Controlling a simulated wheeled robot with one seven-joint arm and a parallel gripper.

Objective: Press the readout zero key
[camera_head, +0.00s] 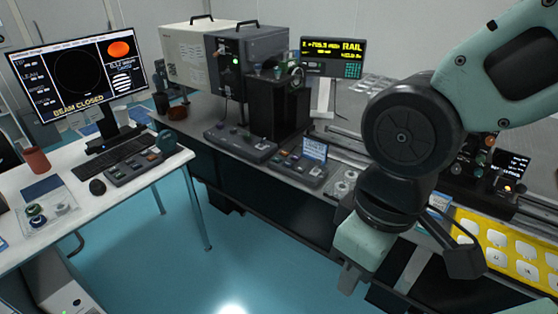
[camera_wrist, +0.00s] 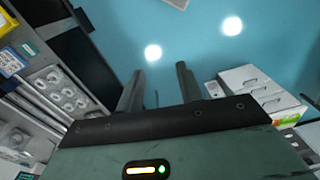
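The readout (camera_head: 333,46) is a dark display with yellow digits and the word RAIL, on a white stand at the back of the optical bench. A small block of green keys (camera_head: 353,71) sits at its lower right; single key labels are too small to read, so I cannot tell which is the zero key. My gripper (camera_head: 352,284) hangs low in front of the bench, pointing down, well apart from the readout. In the wrist view its two fingers (camera_wrist: 160,70) are spread with nothing between them, over the blue floor. The readout is not in the wrist view.
The dark bench (camera_head: 258,191) carries a large instrument housing (camera_head: 226,58), control boxes (camera_head: 240,143) and a rail. A yellow tray (camera_head: 515,254) lies at right. A white desk (camera_head: 110,199) with a monitor (camera_head: 82,79) stands at left. Blue floor between is clear.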

